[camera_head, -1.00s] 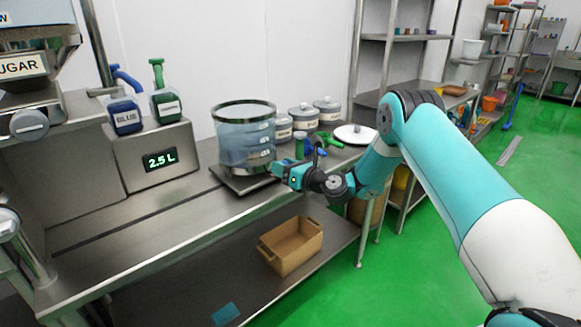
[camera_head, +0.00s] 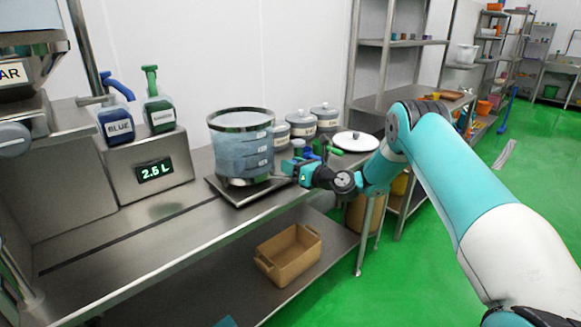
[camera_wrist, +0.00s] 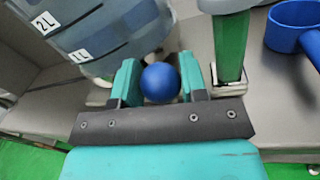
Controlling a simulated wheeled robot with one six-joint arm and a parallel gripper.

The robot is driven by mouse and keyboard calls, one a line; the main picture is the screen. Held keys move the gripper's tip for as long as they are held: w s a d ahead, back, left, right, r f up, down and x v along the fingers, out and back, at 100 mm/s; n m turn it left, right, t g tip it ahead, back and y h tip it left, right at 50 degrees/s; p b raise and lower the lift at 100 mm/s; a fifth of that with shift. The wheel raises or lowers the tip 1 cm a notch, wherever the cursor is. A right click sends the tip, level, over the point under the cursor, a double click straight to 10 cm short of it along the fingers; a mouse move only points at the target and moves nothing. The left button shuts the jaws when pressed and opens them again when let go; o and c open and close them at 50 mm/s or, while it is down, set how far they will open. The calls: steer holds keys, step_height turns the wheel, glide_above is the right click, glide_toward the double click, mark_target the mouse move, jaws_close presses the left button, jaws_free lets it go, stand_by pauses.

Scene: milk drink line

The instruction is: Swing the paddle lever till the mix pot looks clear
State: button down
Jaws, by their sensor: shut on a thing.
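The mix pot (camera_head: 242,153) is a clear cylinder with a dark rim and volume marks, standing on a metal plate. Its contents look bluish and uneven, with darker and paler patches; it also shows in the wrist view (camera_wrist: 100,35). My gripper (camera_head: 297,172) is at the pot's right side. In the wrist view, my gripper (camera_wrist: 160,85) has its teal fingers on either side of a blue ball knob (camera_wrist: 160,82), which appears to be the paddle lever's end. It is shut on this knob. The rest of the lever is hidden.
A display (camera_head: 154,170) reads 2.6 L. Blue (camera_head: 116,122) and green (camera_head: 159,112) jugs stand on its housing.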

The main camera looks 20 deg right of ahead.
steer(key=shift+d, duration=0.1)
steer(key=c, duration=0.7)
jaws_free()
steer(key=shift+s, duration=0.1)
steer(key=shift+b+v, duration=6.2)
steer(key=shift+v, duration=2.4)
steer(key=shift+f, duration=0.1)
